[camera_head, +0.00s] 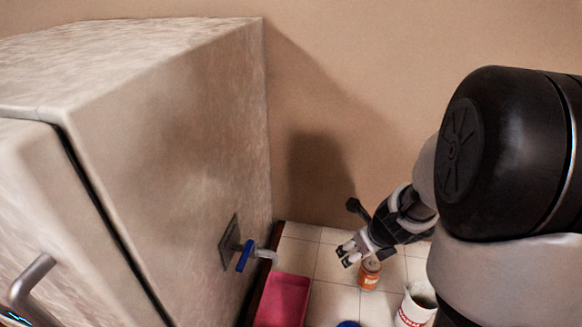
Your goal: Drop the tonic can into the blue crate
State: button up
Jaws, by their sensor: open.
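A small orange can (370,274) with a pale top stands upright on the white tiled counter. Its label is too small to read, so I cannot confirm it is the tonic can. My gripper (345,257) is open and empty, just left of and above the can in the picture; I cannot tell whether they touch. No blue crate can be made out. Only a sliver of something blue (348,323) shows at the bottom edge, and I cannot tell what it is.
A pink tray or bin (283,297) lies left of the can. A white container with red markings (414,308) stands at the lower right, partly hidden by my arm. A blue-handled tap (245,254) sticks out from the large pale cabinet (165,150). The wall is behind.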

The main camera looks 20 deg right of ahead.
aim_at(373, 267)
jog(key=s+d+f+m, duration=0.2)
jog(key=d+f+m, duration=0.2)
jog(key=d+m, duration=0.2)
jog(key=shift+g+h, duration=0.4)
jog(key=b+x, duration=0.2)
jog(key=x, duration=0.1)
jog(key=b+x, duration=0.2)
jog(key=x, duration=0.2)
jog(key=b+x, duration=0.2)
jog(key=x, duration=0.1)
jog(key=shift+a+f+b, duration=0.2)
jog(key=shift+f+b, duration=0.15)
jog(key=shift+b, duration=0.05)
jog(key=b+x, duration=0.4)
jog(key=x, duration=0.2)
jog(key=shift+w+d+f, duration=0.15)
jog(key=shift+w, duration=0.05)
jog(key=shift+c, duration=0.4)
jog(key=c, duration=0.9)
jog(key=shift+o, duration=0.2)
jog(key=shift+r+p, duration=0.25)
jog(key=shift+p, duration=0.05)
